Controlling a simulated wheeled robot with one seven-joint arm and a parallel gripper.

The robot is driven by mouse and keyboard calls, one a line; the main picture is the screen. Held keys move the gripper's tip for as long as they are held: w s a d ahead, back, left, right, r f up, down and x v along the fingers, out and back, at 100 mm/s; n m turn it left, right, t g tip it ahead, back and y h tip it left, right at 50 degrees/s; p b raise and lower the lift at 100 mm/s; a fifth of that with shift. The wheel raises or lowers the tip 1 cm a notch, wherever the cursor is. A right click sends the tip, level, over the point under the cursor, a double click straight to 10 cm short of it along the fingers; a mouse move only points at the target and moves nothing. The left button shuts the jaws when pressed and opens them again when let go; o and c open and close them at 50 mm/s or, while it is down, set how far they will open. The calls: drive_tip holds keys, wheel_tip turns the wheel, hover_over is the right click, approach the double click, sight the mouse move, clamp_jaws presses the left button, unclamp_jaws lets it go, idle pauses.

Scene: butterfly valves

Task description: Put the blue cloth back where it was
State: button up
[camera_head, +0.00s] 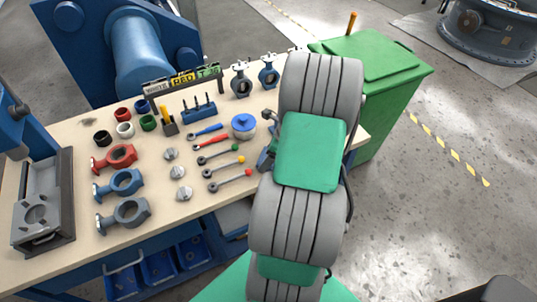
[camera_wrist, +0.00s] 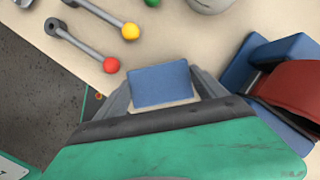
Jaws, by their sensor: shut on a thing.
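In the wrist view, my gripper (camera_wrist: 161,100) is shut on a small flat blue piece, which looks like the folded blue cloth (camera_wrist: 160,82). The cloth lies between the two grey fingers, with a thin pale edge along its lower side. The workbench top (camera_wrist: 205,52) shows beyond it; I cannot tell whether the cloth touches the bench. In the head view my arm covers the gripper and the cloth, over the right end of the workbench (camera_head: 75,165).
Levers with a red knob (camera_wrist: 111,65) and a yellow knob (camera_wrist: 130,31) lie left of my gripper. A blue block with a dark red part (camera_wrist: 290,90) is close on the right. A blue-lidded pot (camera_head: 243,125) stands mid-bench. A green bin (camera_head: 390,75) stands beyond the bench's right end.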

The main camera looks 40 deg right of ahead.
drive_tip(key=o, duration=1.3)
drive_tip(key=shift+c, duration=0.2)
drive_tip(key=v, duration=1.2)
drive_tip(key=w+a+r+n+g+h, duration=0.1)
drive_tip(key=w+a+r+n, duration=0.15)
drive_tip(key=a+n, duration=0.4)
drive_tip(key=w+a+r+n, duration=0.2)
drive_tip(key=a+r+n, duration=0.1)
drive_tip(key=a+n, duration=0.4)
drive_tip(key=s+a+r+n, duration=0.1)
drive_tip(key=s+a+n, duration=0.1)
drive_tip(key=a+n, duration=0.6)
drive_tip(key=s+a+r+n+h, duration=0.1)
drive_tip(key=s+a+n, duration=0.2)
drive_tip(key=a+n, duration=0.5)
drive_tip(key=shift+s+a+r+n, duration=0.2)
drive_tip(key=shift+a+r+n, duration=0.1)
drive_tip(key=shift+n, duration=0.15)
